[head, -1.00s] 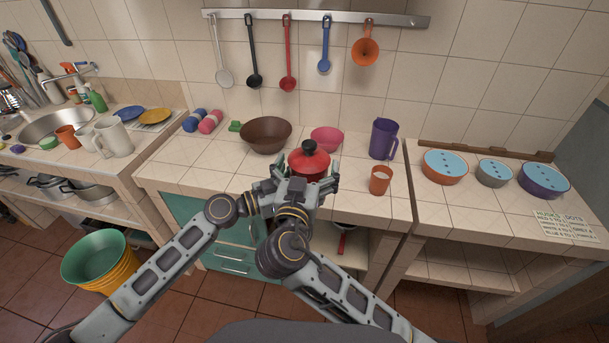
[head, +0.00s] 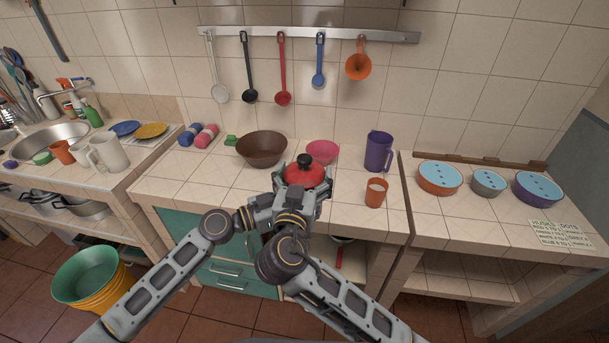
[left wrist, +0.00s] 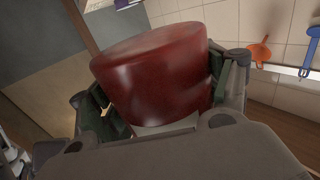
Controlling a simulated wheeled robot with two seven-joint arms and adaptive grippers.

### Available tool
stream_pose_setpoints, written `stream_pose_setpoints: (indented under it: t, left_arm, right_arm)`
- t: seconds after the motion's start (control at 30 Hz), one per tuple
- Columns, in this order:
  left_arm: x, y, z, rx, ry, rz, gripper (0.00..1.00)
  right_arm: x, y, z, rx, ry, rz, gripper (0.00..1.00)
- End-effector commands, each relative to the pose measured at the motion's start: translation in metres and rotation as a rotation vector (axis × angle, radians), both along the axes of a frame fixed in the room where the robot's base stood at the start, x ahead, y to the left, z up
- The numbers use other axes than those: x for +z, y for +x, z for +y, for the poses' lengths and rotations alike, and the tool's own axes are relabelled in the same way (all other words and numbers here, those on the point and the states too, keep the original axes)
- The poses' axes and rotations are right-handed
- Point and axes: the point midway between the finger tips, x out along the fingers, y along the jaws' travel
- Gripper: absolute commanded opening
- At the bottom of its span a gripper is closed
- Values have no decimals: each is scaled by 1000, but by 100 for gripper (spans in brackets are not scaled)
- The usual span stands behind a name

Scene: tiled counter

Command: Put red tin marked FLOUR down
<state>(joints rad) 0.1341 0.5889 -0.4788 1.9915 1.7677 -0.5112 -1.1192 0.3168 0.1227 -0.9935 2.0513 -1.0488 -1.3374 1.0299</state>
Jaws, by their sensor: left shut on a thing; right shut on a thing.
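The red tin (head: 303,176) with a black knob on its lid is in the middle of the head view, at the counter's front part. No lettering shows on it. My left gripper (head: 298,194) is shut on the tin from the near side. The left wrist view shows the tin's smooth red body (left wrist: 155,75) between its two fingers. My right gripper (head: 305,186) is at the tin too, just above the left one and shut on it; the two overlap, so its fingers are hard to tell apart. Whether the tin's base touches the counter is hidden.
On the tiled counter (head: 180,190), a brown bowl (head: 262,149) and a pink bowl (head: 321,151) stand behind the tin. An orange cup (head: 375,193) and a purple jug (head: 378,151) stand to its right. The counter left of the tin is clear.

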Motion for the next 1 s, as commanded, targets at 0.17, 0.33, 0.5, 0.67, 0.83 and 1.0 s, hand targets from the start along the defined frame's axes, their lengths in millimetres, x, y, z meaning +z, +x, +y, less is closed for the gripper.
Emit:
stream_pose_setpoints:
  t: [0.17,0.33,0.5,0.67,0.83,1.0]
  left_arm:
    - [1,0,0,0,-1,-2,43]
    - [1,0,0,0,-1,-2,43]
    - [1,0,0,0,-1,-2,43]
    - [1,0,0,0,-1,-2,43]
    - [1,0,0,0,-1,-2,43]
    - [1,0,0,0,-1,-2,43]
  right_arm:
    - [0,0,0,0,0,0,100]
    - [0,0,0,0,0,0,100]
    - [0,0,0,0,0,0,100]
    - [0,-4,1,1,1,1,100]
    - [0,-15,2,1,1,1,100]
    - [0,-31,5,1,2,2,100]
